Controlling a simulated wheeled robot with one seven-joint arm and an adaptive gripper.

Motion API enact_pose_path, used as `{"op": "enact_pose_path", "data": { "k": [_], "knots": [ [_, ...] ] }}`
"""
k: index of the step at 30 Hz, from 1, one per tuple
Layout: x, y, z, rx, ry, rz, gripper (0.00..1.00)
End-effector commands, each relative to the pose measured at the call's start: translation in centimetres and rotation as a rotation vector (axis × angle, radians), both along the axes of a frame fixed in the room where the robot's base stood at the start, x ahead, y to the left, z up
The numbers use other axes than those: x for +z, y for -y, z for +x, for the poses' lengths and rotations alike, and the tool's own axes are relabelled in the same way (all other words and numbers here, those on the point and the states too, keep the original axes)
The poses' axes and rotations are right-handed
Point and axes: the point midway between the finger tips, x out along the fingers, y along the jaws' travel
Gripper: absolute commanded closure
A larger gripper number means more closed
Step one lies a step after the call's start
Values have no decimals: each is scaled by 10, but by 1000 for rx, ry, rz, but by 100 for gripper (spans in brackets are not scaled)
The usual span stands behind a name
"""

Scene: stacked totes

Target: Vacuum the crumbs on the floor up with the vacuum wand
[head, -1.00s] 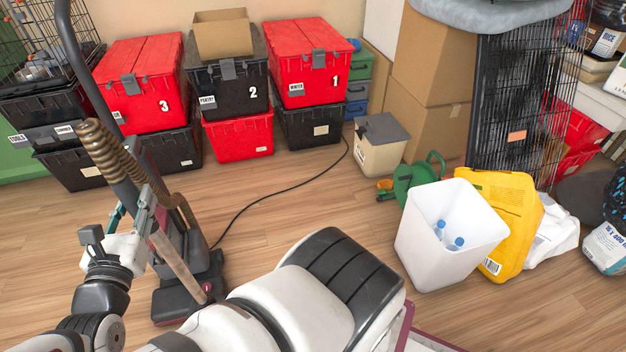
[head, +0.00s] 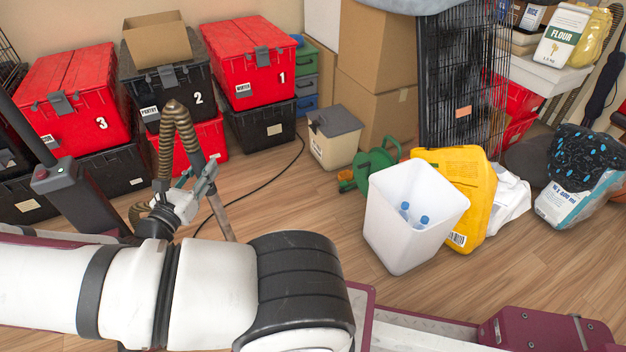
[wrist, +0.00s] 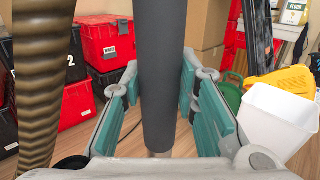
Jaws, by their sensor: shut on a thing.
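My gripper (head: 203,183) is shut on the vacuum wand, a dark grey tube (wrist: 163,75) upright between the teal finger pads in the wrist view. In the head view the wand's paler lower tube (head: 221,218) slants down to the right, and its bottom end is hidden behind my arm. A ribbed brown hose (head: 184,128) loops from the wand's top and also hangs at the left of the wrist view (wrist: 38,90). The dark vacuum body (head: 85,198) stands left of my gripper, its lower part hidden by my arm. I cannot make out any crumbs.
Stacked red and black totes (head: 248,65) line the back wall. A black cord (head: 265,180) crosses the floor. Bare floor shows around the white bin.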

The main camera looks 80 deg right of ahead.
Motion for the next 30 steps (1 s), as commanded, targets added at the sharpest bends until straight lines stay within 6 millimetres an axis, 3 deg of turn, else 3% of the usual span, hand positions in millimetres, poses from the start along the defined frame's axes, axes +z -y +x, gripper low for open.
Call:
{"op": "enact_pose_path", "data": {
  "k": [6, 15, 24, 30],
  "knots": [
    [-26, 54, -53, -163, 0, 1, 100],
    [-62, 109, -137, -377, 4, 9, 100],
    [-93, 137, -215, -556, 15, 18, 100],
    [-102, 143, -241, -612, 21, 21, 100]
  ]
}}
